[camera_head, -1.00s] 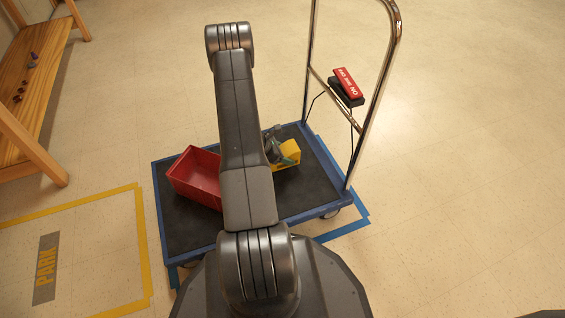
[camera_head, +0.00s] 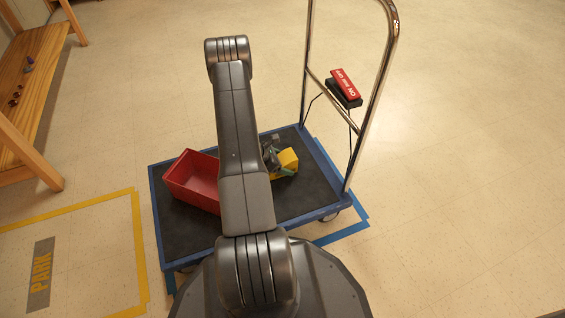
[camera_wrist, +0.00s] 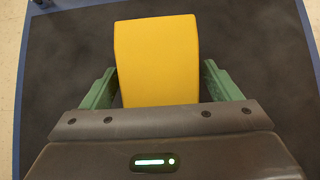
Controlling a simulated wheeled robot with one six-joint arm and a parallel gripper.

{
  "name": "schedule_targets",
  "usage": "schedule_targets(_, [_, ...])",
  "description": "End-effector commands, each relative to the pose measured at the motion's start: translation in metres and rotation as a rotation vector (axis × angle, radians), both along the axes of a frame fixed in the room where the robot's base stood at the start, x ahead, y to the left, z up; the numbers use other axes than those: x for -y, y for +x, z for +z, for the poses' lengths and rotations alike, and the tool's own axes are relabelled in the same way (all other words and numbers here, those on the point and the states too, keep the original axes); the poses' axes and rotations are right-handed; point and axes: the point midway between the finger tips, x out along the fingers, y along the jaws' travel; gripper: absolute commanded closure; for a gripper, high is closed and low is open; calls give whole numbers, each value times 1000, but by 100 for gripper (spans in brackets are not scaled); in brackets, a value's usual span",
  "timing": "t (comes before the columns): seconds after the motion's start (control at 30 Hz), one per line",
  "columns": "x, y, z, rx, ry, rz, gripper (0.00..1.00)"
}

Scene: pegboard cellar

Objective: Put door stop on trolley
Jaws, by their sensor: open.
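The door stop is a yellow wedge-like block (camera_head: 288,159) on the dark deck of the trolley (camera_head: 310,187), right of my arm. In the wrist view the yellow door stop (camera_wrist: 156,58) lies between and ahead of the two green fingers of my gripper (camera_wrist: 157,88). The fingers stand apart, with a gap on each side of the block. In the head view my gripper (camera_head: 273,160) is low over the deck beside the block, partly hidden by my arm. The trolley has a blue rim and a chrome handle.
A red bin (camera_head: 192,180) stands on the deck left of my arm. A wooden bench (camera_head: 35,75) with small items is at the left. Floor to the right is clear.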

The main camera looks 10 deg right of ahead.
Motion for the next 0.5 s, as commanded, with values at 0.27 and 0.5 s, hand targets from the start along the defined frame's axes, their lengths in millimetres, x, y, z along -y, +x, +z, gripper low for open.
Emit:
schedule_targets(0.27, [-20,-3,27,1,0,5,17])
schedule_targets(0.5, [-57,-10,64,1,0,5,17])
